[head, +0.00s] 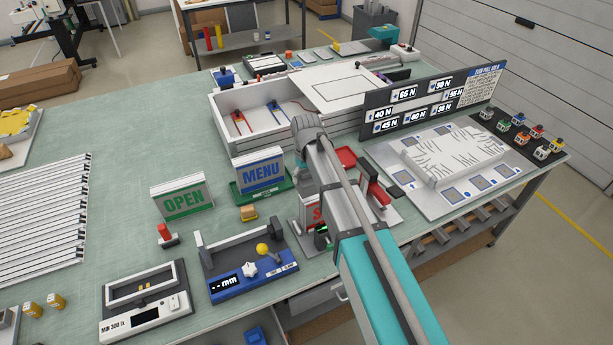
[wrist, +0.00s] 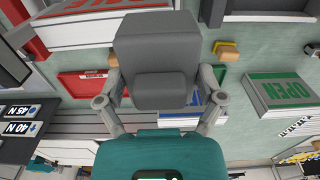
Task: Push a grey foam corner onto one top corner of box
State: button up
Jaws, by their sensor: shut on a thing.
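A dark grey foam corner (wrist: 156,45), block-shaped with a stepped front, fills the middle of the wrist view. My gripper (wrist: 160,82) is shut on it, with one finger at each side.
The MENU sign (head: 262,172) stands in a green tray and the OPEN sign (head: 184,201) to its left. A red tray (wrist: 84,84), a blue gauge (head: 245,262) and a force board (head: 415,103) are around.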

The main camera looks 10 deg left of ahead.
jog(key=shift+f+b, duration=4.3)
jog(key=shift+f, duration=0.15)
jog(key=o, duration=0.5)
jog(key=shift+o, duration=0.2)
jog(key=shift+r, duration=0.15)
notch_tip(320, 180, up, 9)
jog(key=p, duration=0.9)
jog(key=shift+r+p, duration=0.15)
jog(key=shift+p, duration=0.2)
